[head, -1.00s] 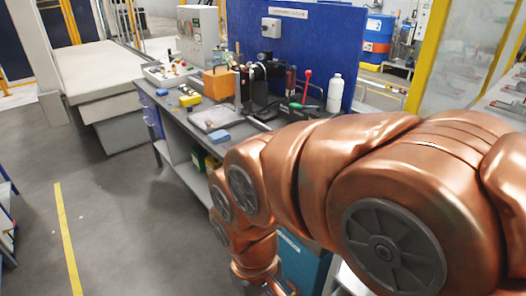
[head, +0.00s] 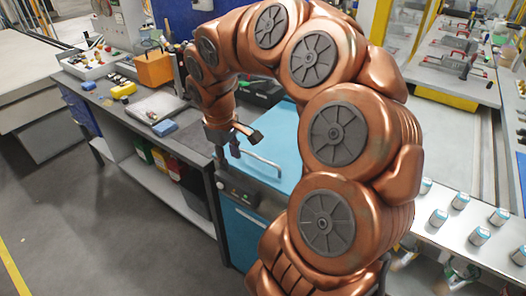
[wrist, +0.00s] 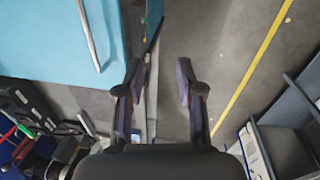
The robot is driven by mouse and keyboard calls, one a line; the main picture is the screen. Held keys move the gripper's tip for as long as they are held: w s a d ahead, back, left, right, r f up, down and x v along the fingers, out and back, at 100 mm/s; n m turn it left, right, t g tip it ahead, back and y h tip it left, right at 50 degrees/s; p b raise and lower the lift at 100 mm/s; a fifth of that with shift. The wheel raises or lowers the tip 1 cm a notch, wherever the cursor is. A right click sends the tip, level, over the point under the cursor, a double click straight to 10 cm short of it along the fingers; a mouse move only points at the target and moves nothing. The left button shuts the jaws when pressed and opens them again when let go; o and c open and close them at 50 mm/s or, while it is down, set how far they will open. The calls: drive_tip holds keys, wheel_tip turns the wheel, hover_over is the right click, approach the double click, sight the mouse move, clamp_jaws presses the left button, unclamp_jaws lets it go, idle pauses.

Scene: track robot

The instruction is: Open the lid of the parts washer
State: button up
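The parts washer is a blue cabinet (head: 246,238) with a dark control strip (head: 237,192) along its front. Its light-blue lid (head: 284,142) lies flat, shut, and is partly hidden behind my arm. A metal bar handle (head: 262,162) runs along the lid's front part. In the wrist view the lid (wrist: 40,40) is at upper left, with the handle (wrist: 90,34) near its edge. My gripper (head: 240,143) is open and empty, pointing down near the lid's front left corner. In the wrist view the gap between its fingers (wrist: 158,84) is right of the handle, apart from it.
A grey workbench (head: 200,150) adjoins the washer on the left, bearing an orange box (head: 154,68), a tray (head: 158,107) and a blue block (head: 165,128). A counter with several cans (head: 439,217) stands at right. The floor (head: 95,230) in front is clear.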

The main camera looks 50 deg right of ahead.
drive_tip(key=m, duration=0.1)
approach(262, 159)
drive_tip(key=shift+h, duration=0.3)
drive_tip(key=shift+w+d+f+p, duration=0.15)
drive_tip(key=shift+f+p, duration=0.3)
drive_tip(key=shift+f, duration=0.9)
drive_tip(key=shift+s+d+f+p, duration=0.1)
drive_tip(key=shift+d+f+p, duration=0.3)
drive_tip(key=shift+f, duration=0.9)
drive_tip(key=shift+w+d+f+p, duration=0.1)
drive_tip(key=shift+f+p, duration=0.45)
drive_tip(key=shift+f, duration=0.8)
drive_tip(key=shift+a, duration=0.1)
clamp_jaws()
